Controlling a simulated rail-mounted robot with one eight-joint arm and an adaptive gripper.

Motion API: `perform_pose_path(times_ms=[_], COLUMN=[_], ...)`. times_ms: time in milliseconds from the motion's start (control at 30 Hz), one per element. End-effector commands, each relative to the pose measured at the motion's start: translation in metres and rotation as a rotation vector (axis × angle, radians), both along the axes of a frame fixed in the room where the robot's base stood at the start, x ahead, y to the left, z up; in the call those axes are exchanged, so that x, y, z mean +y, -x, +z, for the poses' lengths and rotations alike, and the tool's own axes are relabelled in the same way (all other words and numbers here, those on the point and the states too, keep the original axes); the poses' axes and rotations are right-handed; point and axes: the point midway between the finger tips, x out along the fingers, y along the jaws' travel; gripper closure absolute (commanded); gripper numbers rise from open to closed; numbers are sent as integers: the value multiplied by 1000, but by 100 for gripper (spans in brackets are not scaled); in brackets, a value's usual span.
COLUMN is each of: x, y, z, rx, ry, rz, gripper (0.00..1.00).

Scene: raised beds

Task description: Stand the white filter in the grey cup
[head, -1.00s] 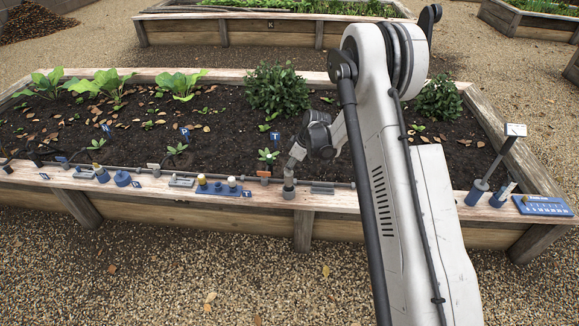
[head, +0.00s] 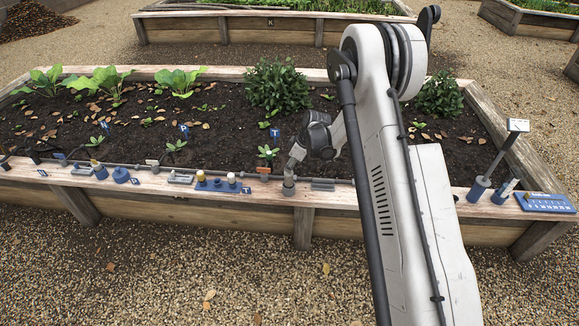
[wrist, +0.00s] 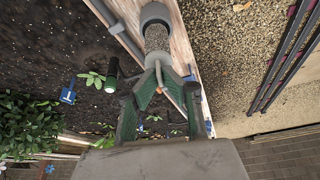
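The grey cup (head: 288,190) stands on the bed's front plank. It also shows at the top of the wrist view (wrist: 155,13). My gripper (head: 290,173) is right above the cup, pointing down. In the wrist view, the green fingers of my gripper (wrist: 158,78) come together at the near end of the filter (wrist: 157,38), a pale cylinder with a speckled grey middle. Its far end meets the cup's mouth and looks in line with it. I cannot tell how deep it sits.
A blue tray (head: 217,188) with several small capped pieces lies left of the cup. A grey holder (head: 322,187) is close on its right. A grey pipe runs behind. Blue cups (head: 479,189) and a blue board (head: 545,203) stand at the far right.

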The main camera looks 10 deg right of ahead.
Motion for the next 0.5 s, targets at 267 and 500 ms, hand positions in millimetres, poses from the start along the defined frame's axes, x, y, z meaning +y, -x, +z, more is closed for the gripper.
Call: perform_pose_path(times_ms=[267,500], x=[0,0], y=[0,0], z=[-7,-12], rx=[0,0], ry=[0,0], rz=[0,0], gripper=[100,100])
